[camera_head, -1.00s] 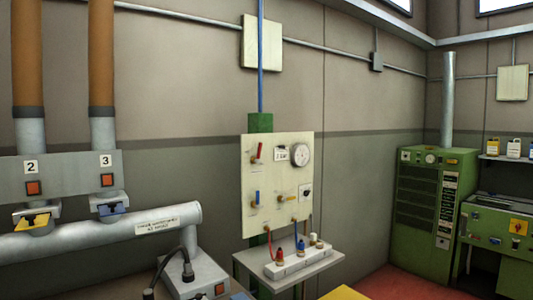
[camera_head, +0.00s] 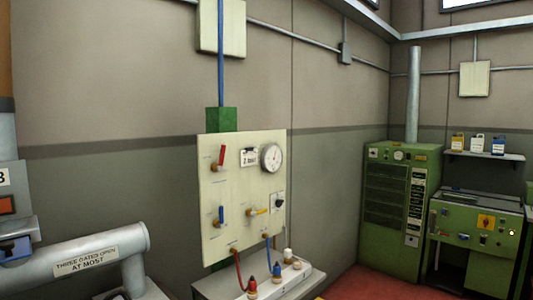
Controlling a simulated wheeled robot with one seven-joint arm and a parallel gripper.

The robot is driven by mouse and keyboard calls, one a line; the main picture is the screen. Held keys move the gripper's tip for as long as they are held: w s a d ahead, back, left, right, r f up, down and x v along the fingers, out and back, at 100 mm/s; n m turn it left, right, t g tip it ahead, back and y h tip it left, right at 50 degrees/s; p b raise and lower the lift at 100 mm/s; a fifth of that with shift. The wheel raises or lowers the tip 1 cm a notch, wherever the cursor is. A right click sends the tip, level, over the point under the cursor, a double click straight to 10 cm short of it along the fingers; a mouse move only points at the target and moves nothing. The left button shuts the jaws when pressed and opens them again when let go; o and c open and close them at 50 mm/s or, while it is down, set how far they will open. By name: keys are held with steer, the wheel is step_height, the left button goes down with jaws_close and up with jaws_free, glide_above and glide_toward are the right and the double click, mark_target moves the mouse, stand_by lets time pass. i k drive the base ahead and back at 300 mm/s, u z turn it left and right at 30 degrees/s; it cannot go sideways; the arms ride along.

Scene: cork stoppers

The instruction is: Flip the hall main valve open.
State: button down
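A cream valve panel (camera_head: 236,185) hangs on the wall near the middle of the view. It carries a red lever (camera_head: 221,156) at upper left, pointing up, and a blue lever (camera_head: 221,214) below it, also upright. A yellow lever (camera_head: 258,211) at lower right lies roughly level. A round gauge (camera_head: 271,158) and a small white sign (camera_head: 249,157) sit at the top right of the panel. The small labels are too blurred to tell which lever is the hall main valve. My gripper is not in view.
A grey shelf (camera_head: 310,283) below the panel holds a white block with red, blue and pale fittings, with hoses. A green cabinet (camera_head: 399,210) and a green machine (camera_head: 480,225) stand at right. Red floor shows between.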

mark_target(219, 168)
steer(key=u, duration=0.15)
steer(key=i, duration=1.2)
steer(key=u, duration=0.65)
